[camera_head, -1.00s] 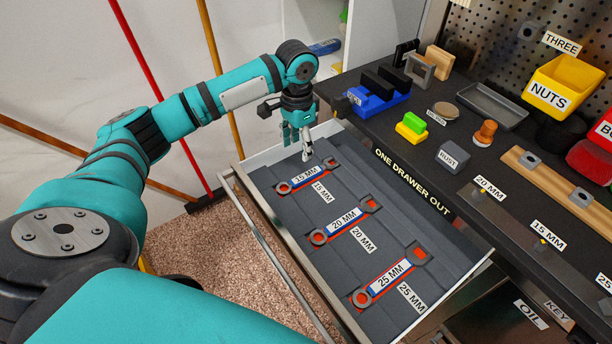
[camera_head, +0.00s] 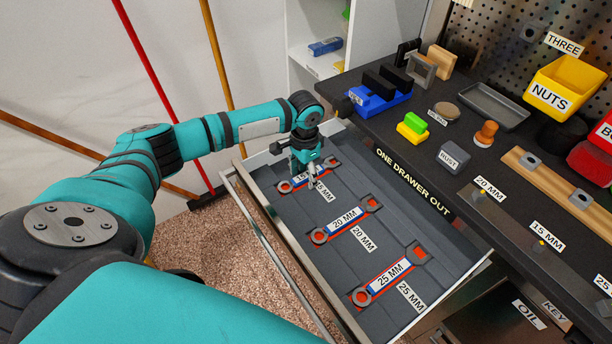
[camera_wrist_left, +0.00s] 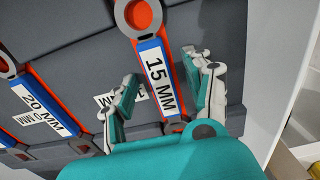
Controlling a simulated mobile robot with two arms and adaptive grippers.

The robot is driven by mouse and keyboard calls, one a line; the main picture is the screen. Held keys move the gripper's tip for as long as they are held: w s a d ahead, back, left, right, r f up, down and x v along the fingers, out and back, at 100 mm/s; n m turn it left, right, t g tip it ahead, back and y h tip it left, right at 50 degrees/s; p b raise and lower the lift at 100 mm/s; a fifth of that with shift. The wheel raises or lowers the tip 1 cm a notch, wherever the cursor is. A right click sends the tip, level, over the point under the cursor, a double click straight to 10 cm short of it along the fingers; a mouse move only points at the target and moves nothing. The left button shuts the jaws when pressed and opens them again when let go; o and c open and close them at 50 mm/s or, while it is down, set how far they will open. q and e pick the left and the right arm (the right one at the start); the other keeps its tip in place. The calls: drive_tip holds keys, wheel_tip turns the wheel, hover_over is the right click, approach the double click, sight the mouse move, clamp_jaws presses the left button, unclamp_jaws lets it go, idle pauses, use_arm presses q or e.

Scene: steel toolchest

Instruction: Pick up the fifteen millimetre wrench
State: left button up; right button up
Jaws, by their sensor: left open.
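The 15 mm wrench (camera_head: 286,187) lies in a red-lined slot in the open drawer, at its far end. In the left wrist view the wrench (camera_wrist_left: 155,70) has a blue handle with a white "15 MM" label and a grey ring end. My left gripper (camera_head: 311,182) is over this wrench and hides part of its handle and label. In the left wrist view my left gripper (camera_wrist_left: 160,95) is open, with one finger on each side of the handle. I cannot tell the exact height of the fingertips. My right gripper is not in view.
The 20 mm wrench (camera_head: 344,219) and the 25 mm wrench (camera_head: 389,276) lie in the same drawer (camera_head: 318,255), nearer. The drawer's white side wall (camera_wrist_left: 272,75) is close to the gripper. The black worktop (camera_head: 455,185) with bins and small parts is at the right.

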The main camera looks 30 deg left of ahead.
use_arm(q)
clamp_jaws()
drive_tip(key=shift+r, duration=0.1)
idle(0.3)
